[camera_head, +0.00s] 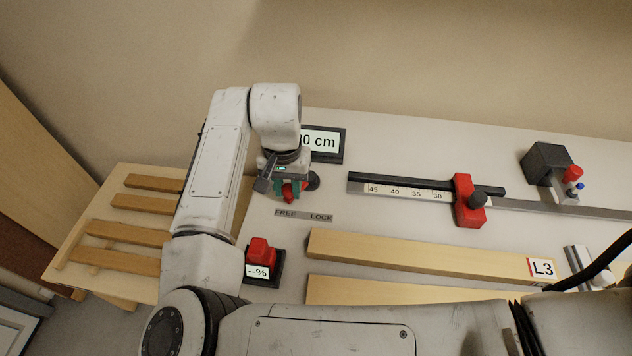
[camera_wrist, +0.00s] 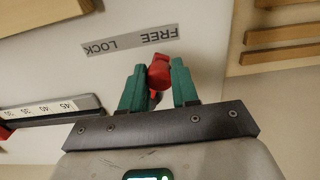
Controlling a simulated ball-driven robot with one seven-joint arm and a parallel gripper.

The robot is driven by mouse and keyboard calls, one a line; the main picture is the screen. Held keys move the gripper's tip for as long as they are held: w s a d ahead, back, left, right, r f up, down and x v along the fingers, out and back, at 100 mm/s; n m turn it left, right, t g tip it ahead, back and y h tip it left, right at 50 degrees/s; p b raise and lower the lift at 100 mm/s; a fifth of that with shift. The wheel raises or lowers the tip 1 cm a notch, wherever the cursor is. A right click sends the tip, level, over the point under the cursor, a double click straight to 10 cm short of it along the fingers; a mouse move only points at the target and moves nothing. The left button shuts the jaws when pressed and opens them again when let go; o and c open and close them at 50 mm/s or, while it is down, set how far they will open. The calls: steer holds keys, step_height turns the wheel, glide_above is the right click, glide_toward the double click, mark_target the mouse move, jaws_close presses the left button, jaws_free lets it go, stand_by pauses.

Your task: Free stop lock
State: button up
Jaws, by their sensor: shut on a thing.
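My gripper (camera_head: 290,192) has green fingers and is shut on a red lever (camera_wrist: 158,72). In the wrist view the lever sits between the two fingers, and its lower part is hidden by them. A dark round part (camera_head: 313,180) shows just behind my gripper in the head view. A grey FREE / LOCK label (camera_head: 304,215) lies on the bench in front of my gripper; it also shows upside down in the wrist view (camera_wrist: 130,40). The lever stands nearer the FREE end of the label. The red stop (camera_head: 463,200) with a black knob sits on the scaled rail (camera_head: 410,190) to the right.
A display reading partly "0 cm" (camera_head: 325,143) stands behind my gripper. A red button box (camera_head: 261,262) stands in front. Wooden boards (camera_head: 430,257) lie at the front right, one marked L3. A dark block (camera_head: 546,163) sits at the rail's right. A slatted wooden rack (camera_head: 110,230) is left.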

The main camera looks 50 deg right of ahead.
steer(key=shift+w, duration=0.4)
stand_by(0.7)
steer(key=o, duration=0.7)
step_height(320, 180, up, 9)
steer(key=p, duration=0.8)
steer(key=shift+s+f, duration=0.1)
stand_by(0.3)
